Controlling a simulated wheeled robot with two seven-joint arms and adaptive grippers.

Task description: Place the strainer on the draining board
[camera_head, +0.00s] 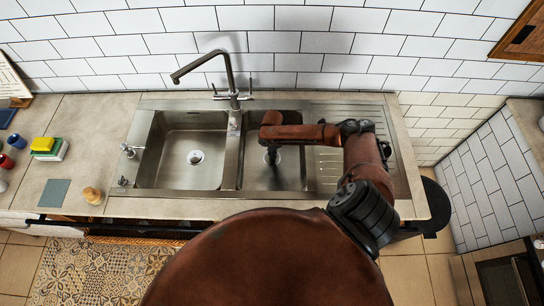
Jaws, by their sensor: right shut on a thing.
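My right gripper (271,156) points down into the right sink bowl (255,180), left of the draining board. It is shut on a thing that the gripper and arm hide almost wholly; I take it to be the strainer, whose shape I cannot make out. Whether it touches the bowl floor I cannot tell. The grooved steel draining board (329,172) lies to the right of this bowl, and my right arm crosses over part of it. The bare part that shows is empty. My left gripper is not in view.
The left bowl (180,172) is empty apart from its drain. A tall tap (231,80) stands behind the bowls. A yellow and green sponge (47,148), a wooden-handled brush (92,195) and a grey-green square (54,193) lie on the left counter.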

